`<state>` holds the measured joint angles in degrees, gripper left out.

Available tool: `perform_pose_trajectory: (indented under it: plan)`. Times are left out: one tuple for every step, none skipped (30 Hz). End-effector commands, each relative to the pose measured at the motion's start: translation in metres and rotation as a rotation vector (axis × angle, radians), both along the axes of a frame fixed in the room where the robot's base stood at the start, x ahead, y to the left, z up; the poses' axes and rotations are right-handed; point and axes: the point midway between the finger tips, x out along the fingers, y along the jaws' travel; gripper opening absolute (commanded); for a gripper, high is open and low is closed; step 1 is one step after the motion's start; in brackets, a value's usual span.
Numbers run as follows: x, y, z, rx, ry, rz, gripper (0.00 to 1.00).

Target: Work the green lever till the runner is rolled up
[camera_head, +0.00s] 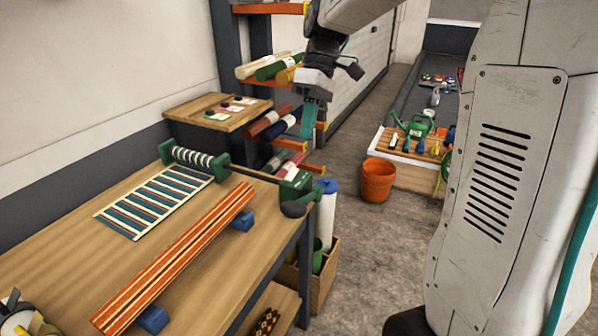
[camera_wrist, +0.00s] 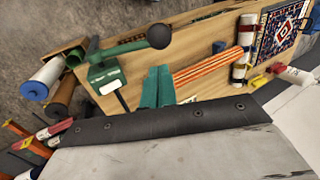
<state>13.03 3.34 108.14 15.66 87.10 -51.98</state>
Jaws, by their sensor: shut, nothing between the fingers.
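The green lever (camera_wrist: 122,48) shows in the wrist view as an arm with a dark ball knob (camera_wrist: 159,36), on a green box with a white label (camera_wrist: 108,77). In the head view the box (camera_head: 295,183) is at the table's right end, its knob (camera_head: 293,209) low at the front. A dark rod joins it to a roller between green end blocks. The striped runner (camera_head: 155,202) lies flat on the table; its far end meets the roller (camera_head: 193,157), which carries striped turns. My gripper (camera_head: 308,122), with teal fingers (camera_wrist: 157,88), is shut and empty, above and beyond the lever, apart from it.
An orange striped length (camera_head: 175,258) rests on blue blocks (camera_head: 242,221) along the table's front. Behind the box stand a shelf with rolled rugs (camera_head: 272,122) and a small wooden table (camera_head: 215,108). An orange bucket (camera_head: 377,181) is on the floor to the right.

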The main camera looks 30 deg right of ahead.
Motion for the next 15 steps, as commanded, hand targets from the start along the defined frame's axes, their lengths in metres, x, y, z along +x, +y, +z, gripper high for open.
perform_pose_trajectory:
  plan:
    - [-0.001, 0.002, -0.004, 0.0, 0.001, 0.0, 0.0]
    - [-0.002, 0.003, -0.007, 0.0, 0.001, 0.0, 0.0]
    - [-0.004, 0.005, -0.012, 0.001, 0.003, 0.001, 0.0]
    - [-0.005, 0.006, -0.016, 0.001, 0.003, 0.001, 0.0]
    - [-0.006, 0.008, -0.021, 0.0, 0.003, 0.001, 0.0]
    - [-0.008, 0.011, -0.028, 0.0, 0.003, 0.001, 0.0]
    - [-0.01, 0.013, -0.034, 0.0, 0.003, 0.001, 0.0]
    - [-0.011, 0.015, -0.04, 0.0, 0.005, 0.002, 0.0]
    - [-0.014, 0.018, -0.048, 0.0, 0.004, 0.002, 0.0]
    - [-0.015, 0.02, -0.055, 0.0, 0.005, 0.002, 0.0]
    - [-0.016, 0.022, -0.061, 0.001, 0.004, 0.001, 0.0]
    - [-0.019, 0.025, -0.069, 0.0, 0.005, 0.002, 0.0]
    - [-0.02, 0.028, -0.074, 0.001, 0.004, 0.001, 0.0]
    - [-0.022, 0.03, -0.08, 0.002, 0.005, 0.001, 0.0]
    - [-0.023, 0.032, -0.087, 0.001, 0.003, 0.001, 0.0]
